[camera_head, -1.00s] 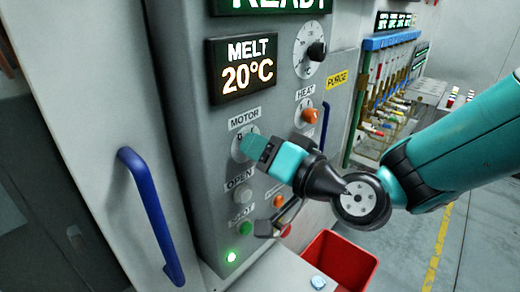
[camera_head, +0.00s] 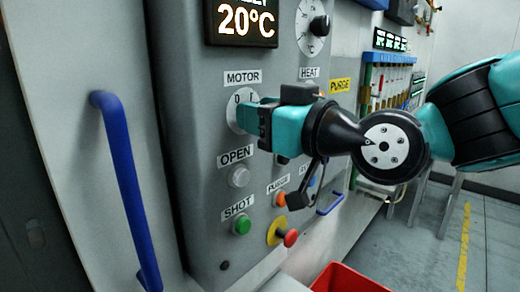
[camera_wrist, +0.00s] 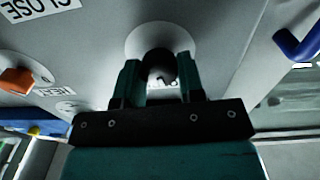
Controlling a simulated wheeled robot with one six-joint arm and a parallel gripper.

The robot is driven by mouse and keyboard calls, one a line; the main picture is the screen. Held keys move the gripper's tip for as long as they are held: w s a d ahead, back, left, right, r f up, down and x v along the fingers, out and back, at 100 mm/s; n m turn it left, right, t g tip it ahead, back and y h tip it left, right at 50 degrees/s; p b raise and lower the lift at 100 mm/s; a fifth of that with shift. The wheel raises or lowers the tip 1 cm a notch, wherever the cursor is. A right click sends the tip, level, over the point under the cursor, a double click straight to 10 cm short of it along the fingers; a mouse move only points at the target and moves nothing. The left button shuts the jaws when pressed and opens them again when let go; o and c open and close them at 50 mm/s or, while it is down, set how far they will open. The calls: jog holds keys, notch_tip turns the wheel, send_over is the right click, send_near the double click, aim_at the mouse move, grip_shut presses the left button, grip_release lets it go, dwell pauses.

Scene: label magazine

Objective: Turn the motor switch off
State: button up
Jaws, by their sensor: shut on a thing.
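The motor switch is a dark knob (camera_wrist: 160,64) on a pale round plate, which shows in the head view under the MOTOR label (camera_head: 242,77). In the head view the plate (camera_head: 233,113) shows a 0 and a mark beside it, and the knob itself is hidden by my gripper. My gripper (camera_head: 246,116) is at the plate, coming from the right. In the wrist view its two teal fingers (camera_wrist: 158,82) stand on either side of the knob and are shut on it. Which way the knob points cannot be told.
Below are the OPEN button (camera_head: 239,177), the green SHOT button (camera_head: 241,224) and a red stop button on yellow (camera_head: 289,238). An orange knob (camera_wrist: 17,80) shows in the wrist view. A blue handle (camera_head: 128,190) stands left. A red bin (camera_head: 345,279) is below right.

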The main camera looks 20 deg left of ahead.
jog(key=n+b, duration=0.5)
jog(key=b, duration=0.2)
jog(key=shift+f, duration=0.15)
dwell(0.3)
jog(key=o, duration=0.9)
jog(key=shift+d, duration=0.1)
jog(key=shift+b+v, duration=2)
jog(key=shift+v, duration=6.6)
